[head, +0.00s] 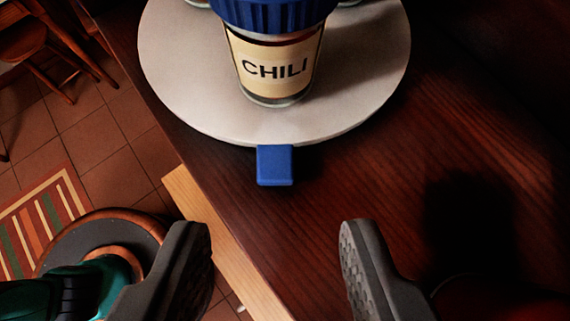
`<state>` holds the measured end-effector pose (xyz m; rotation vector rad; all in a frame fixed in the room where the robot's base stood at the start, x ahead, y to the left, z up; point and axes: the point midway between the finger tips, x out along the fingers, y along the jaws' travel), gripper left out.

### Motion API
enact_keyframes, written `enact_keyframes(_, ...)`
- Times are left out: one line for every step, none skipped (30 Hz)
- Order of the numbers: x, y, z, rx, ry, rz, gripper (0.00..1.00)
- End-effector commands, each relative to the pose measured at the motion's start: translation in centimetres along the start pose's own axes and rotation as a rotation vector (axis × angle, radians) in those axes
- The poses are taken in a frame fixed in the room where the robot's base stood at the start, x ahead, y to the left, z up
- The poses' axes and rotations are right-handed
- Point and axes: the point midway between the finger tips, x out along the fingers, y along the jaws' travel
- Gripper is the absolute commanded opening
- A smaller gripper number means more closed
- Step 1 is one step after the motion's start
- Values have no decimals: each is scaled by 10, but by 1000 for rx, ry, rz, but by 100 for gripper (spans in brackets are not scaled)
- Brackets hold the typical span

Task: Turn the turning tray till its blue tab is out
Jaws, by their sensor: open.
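The turning tray (180,75) is a pale round disc on the dark wood top, and its upper part is cut off by the frame. Its blue tab (275,166) sticks out from the rim on the side facing my gripper. A jar labelled CHILI (274,70) with a blue lid stands on the tray near that rim, in line with the tab. My gripper (277,240) is open and empty, its two dark fingers on either side below the tab. The fingers are apart from both tab and tray.
Parts of other items show behind the jar at the top edge. The wood top (430,160) is clear to the right, with dark shadows. Its left edge runs diagonally beside a light wood strip (215,230). Beyond it are floor tiles, a striped rug (45,222) and a wooden stool (35,45).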

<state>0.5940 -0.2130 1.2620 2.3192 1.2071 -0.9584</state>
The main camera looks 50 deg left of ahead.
Motion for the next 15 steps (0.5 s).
enact_keyframes(7,-1,-1,-1,0,-2,42)
enact_keyframes(11,-1,-1,-1,0,-3,42)
enact_keyframes(18,-1,-1,0,0,-3,42)
enact_keyframes(22,-1,-1,0,0,-3,42)
enact_keyframes(26,-1,-1,0,-1,-3,42)
enact_keyframes(32,-1,0,1,-1,-3,42)
enact_keyframes(37,-1,0,1,-1,-3,42)
enact_keyframes(41,-1,0,1,-1,-3,42)
enact_keyframes(45,-1,0,1,-1,-3,42)
enact_keyframes(49,-1,0,1,-1,-3,42)
enact_keyframes(52,0,0,2,-1,-2,42)
enact_keyframes(55,0,0,2,-1,-2,42)
enact_keyframes(58,0,0,2,-1,-2,42)
enact_keyframes(59,0,0,2,-1,-2,42)
enact_keyframes(61,0,0,1,-1,-2,42)
